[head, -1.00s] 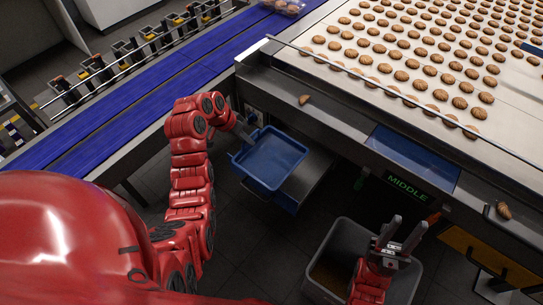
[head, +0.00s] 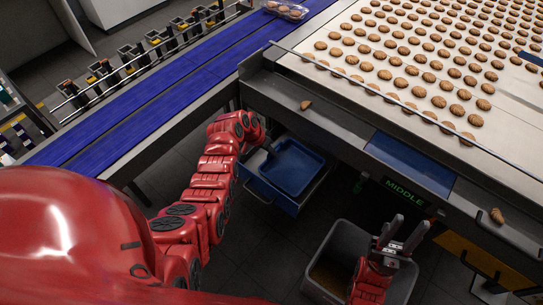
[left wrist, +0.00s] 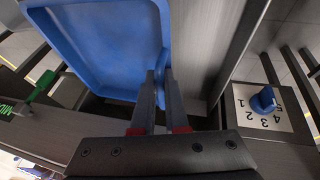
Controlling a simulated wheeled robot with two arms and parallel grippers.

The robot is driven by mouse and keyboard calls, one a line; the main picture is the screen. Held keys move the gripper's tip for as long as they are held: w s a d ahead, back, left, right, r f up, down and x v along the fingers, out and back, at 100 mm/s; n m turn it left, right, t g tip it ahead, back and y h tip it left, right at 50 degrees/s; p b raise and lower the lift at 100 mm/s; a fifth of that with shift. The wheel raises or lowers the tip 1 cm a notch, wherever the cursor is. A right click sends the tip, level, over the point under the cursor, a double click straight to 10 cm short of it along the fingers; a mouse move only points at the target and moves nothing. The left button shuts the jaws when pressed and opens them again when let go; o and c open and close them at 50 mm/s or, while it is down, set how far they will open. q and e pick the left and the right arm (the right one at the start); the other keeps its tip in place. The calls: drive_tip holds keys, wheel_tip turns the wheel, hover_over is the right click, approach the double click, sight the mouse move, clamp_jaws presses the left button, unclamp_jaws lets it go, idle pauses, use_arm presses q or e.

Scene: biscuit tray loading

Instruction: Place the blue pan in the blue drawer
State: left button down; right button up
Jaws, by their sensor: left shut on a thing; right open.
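The blue pan (head: 293,164) is a shallow tray held over the open drawer below the table edge. I cannot tell whether the pan touches the drawer. My right gripper (head: 405,232) is open and empty above a grey bin.
The grey bin (head: 340,232) stands on the floor at the lower right. A conveyor (head: 440,75) with many biscuits lies beyond the table edge, which carries a MIDDLE sign (head: 404,192). A blue belt (head: 150,100) runs at upper left. A numbered dial (left wrist: 264,100) is beside the drawer.

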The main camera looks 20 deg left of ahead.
sight(272, 157)
use_arm(q)
drive_tip(key=shift+f, duration=1.75)
drive_tip(key=c, duration=0.9)
unclamp_jaws()
drive_tip(key=shift+a, duration=0.1)
